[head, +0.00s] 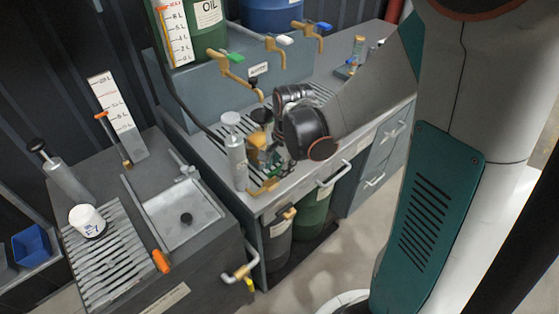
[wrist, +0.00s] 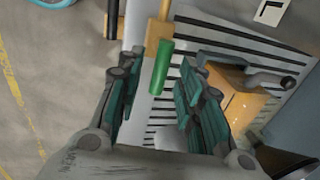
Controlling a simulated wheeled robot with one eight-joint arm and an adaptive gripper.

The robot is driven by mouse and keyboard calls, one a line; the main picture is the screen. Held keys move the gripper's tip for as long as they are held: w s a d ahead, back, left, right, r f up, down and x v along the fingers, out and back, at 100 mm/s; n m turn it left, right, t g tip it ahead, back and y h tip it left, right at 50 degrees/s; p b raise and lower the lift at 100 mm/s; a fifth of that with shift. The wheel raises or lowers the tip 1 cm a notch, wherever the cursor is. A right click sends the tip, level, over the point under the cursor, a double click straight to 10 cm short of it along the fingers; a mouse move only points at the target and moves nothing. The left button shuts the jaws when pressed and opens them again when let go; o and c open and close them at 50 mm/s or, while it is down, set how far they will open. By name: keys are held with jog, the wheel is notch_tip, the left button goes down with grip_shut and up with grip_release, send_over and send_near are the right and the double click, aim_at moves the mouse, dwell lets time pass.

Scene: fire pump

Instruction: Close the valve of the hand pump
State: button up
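In the wrist view a green valve handle (wrist: 161,68) sits on a brass-coloured fitting (wrist: 158,34) over the slatted bench top. My gripper (wrist: 158,75) is open, with teal fingers on both sides of the green handle and a gap visible around it. I cannot tell how far the handle lies below the fingertips. In the head view my gripper (head: 266,157) is low over the front of the middle bench, beside a grey cylinder with a white top (head: 235,150). A brass fitting (head: 263,186) shows at the bench edge; the handle is mostly hidden there.
An orange-brown block (wrist: 235,102) with a grey lever stands right of my fingers. Brass taps (head: 233,66) project above the bench from the drum stand. A lower bench with a sink (head: 182,214) is at left. Bins (head: 313,207) stand below the middle bench.

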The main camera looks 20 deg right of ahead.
notch_tip(320, 180, up, 12)
jog(key=s, duration=0.2)
jog(key=shift+s+d+f, duration=0.15)
jog(key=shift+s+d, duration=0.1)
jog(key=shift+d, duration=0.1)
jog(key=s+a+r+n+t, duration=0.1)
jog(key=s+r+n+t, duration=0.1)
jog(key=s+n, duration=0.3)
jog(key=s+a+r+n+t, duration=0.2)
jog(key=s+n, duration=0.4)
jog(key=n, duration=0.3)
jog(key=shift+r+n+t+h, duration=0.3)
jog(key=shift+r+t, duration=0.1)
jog(key=shift+t, duration=0.1)
jog(key=shift+o, duration=0.2)
jog(key=shift+s+a, duration=0.1)
dwell(1.0)
